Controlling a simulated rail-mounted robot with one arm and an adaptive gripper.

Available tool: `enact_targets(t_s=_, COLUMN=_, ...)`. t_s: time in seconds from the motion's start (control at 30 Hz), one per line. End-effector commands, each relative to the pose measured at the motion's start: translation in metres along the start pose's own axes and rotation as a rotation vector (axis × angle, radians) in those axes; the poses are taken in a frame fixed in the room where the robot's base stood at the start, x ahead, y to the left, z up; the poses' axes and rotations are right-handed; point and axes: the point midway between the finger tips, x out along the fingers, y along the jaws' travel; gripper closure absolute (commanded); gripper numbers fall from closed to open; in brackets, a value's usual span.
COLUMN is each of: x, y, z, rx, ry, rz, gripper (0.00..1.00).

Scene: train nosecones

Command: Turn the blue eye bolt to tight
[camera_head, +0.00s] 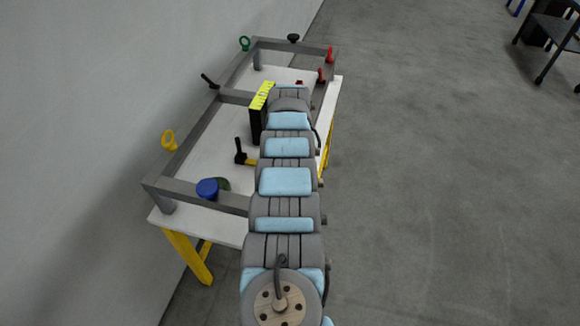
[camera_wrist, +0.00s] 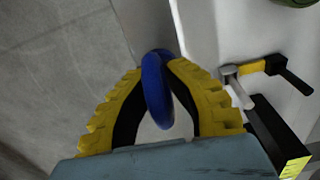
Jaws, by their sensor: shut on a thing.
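The blue eye bolt (camera_wrist: 155,92) shows in the wrist view as a blue ring, seen nearly edge-on. It stands at the frame's bar, at the edge of the white table top. My gripper (camera_wrist: 158,68) has yellow, ribbed fingers with dark inner pads. They are shut on the ring, one finger at each side. The bolt's threaded shank is hidden. In the head view my arm covers the bolt and my gripper.
The white table (camera_head: 187,155) carries a grey frame (camera_head: 196,127) with yellow (camera_head: 169,140) and green (camera_head: 244,43) eye bolts and a blue knob (camera_head: 207,188).

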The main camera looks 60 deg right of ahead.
Motion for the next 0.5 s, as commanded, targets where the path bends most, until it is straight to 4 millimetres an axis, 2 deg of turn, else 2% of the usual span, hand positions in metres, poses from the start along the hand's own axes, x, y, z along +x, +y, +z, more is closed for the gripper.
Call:
enact_targets(t_s=0.07, x=0.0013, y=-0.0001, z=0.0004, rx=0.000, ry=-0.001, rz=0.000, gripper=1.00)
enact_targets(t_s=0.1, x=0.0013, y=-0.0001, z=0.0003, rx=-0.001, ry=-0.001, rz=0.000, gripper=0.84)
enact_targets(t_s=0.2, x=0.0011, y=-0.0001, z=0.0003, rx=-0.001, ry=-0.001, rz=0.000, gripper=0.59)
enact_targets(t_s=0.5, x=0.0000, y=-0.0001, z=0.0001, rx=-0.001, ry=0.000, rz=0.000, gripper=0.59)
